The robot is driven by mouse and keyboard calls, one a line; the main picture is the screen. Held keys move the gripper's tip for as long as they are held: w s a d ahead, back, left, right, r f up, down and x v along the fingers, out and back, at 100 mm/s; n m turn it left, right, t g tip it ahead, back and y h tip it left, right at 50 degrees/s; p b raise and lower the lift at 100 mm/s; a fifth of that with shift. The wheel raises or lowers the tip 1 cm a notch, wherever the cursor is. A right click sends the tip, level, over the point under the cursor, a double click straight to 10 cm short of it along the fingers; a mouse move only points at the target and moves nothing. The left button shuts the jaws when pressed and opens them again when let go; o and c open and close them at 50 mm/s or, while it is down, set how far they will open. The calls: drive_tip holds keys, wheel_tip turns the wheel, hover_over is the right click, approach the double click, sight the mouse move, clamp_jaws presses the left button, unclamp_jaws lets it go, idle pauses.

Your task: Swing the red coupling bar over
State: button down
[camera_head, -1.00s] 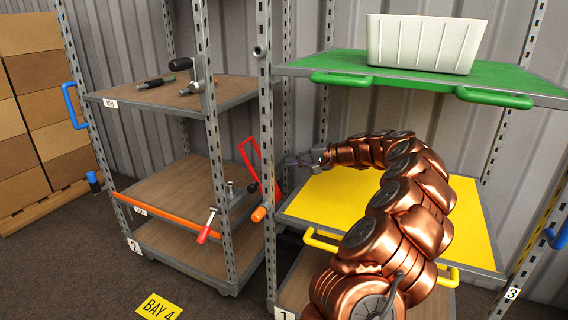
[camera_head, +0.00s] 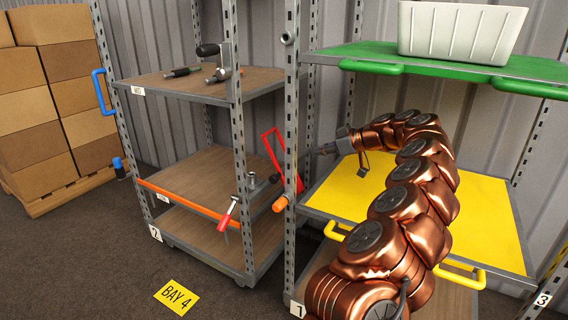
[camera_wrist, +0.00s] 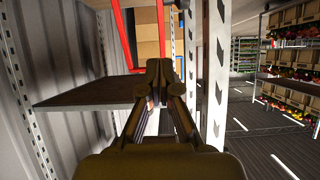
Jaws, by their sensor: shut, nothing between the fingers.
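The red coupling bar (camera_head: 274,146) is a tilted red loop at the front upright between the left rack and the rack with the yellow shelf. Its lower part (camera_head: 296,183) passes behind the perforated post. In the wrist view, red bar lengths show beyond my fingers, one on the left (camera_wrist: 122,42) and one near the middle (camera_wrist: 161,22). My gripper (camera_head: 320,151) is above the left end of the yellow shelf (camera_head: 475,210), just right of the post and apart from the bar. In the wrist view my gripper (camera_wrist: 158,68) is shut and empty.
The perforated post (camera_head: 292,110) stands between my gripper and the bar's loop. An orange bar (camera_head: 190,200) and a red-handled tool (camera_head: 229,213) are on the left rack. A white bin (camera_head: 460,30) stands on the green shelf (camera_head: 400,56) above my arm.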

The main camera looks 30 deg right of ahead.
drive_tip(key=b+x, duration=0.2)
drive_tip(key=x, duration=1.1)
drive_tip(key=shift+f, duration=0.1)
drive_tip(key=shift+w+a+f, duration=0.1)
drive_tip(key=shift+w+a, duration=0.05)
drive_tip(key=shift+w, duration=0.25)
drive_tip(key=shift+w+a, duration=0.1)
